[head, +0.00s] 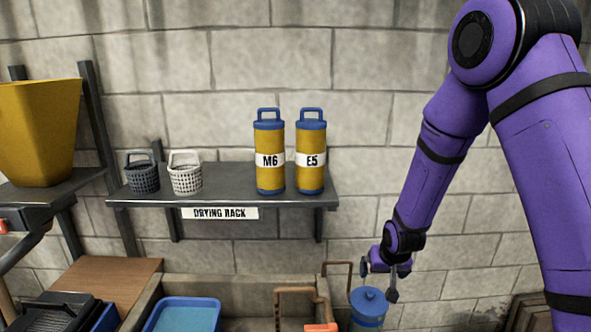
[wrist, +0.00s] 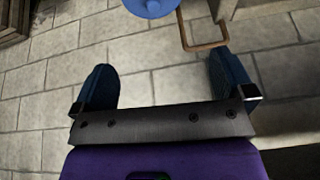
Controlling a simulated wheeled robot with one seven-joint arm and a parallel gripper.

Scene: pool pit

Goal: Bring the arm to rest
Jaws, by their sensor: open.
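My purple arm comes down from the upper right in the head view. My gripper (head: 392,282) is low at the right, close beside a blue lidded canister (head: 369,304). In the wrist view my gripper (wrist: 165,85) shows two dark fingers spread wide with nothing between them. The blue round lid of the canister (wrist: 152,7) shows beyond the fingers at the top edge, apart from them. The lower part of the canister is cut off in the head view.
A shelf labelled DRYING RACK (head: 225,180) holds canisters M6 (head: 269,175) and E5 (head: 310,175), a dark basket (head: 142,177) and a white basket (head: 186,178). Below are a blue tray (head: 184,314) and bent brown pipes (head: 296,291). A yellow bin (head: 38,130) stands left.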

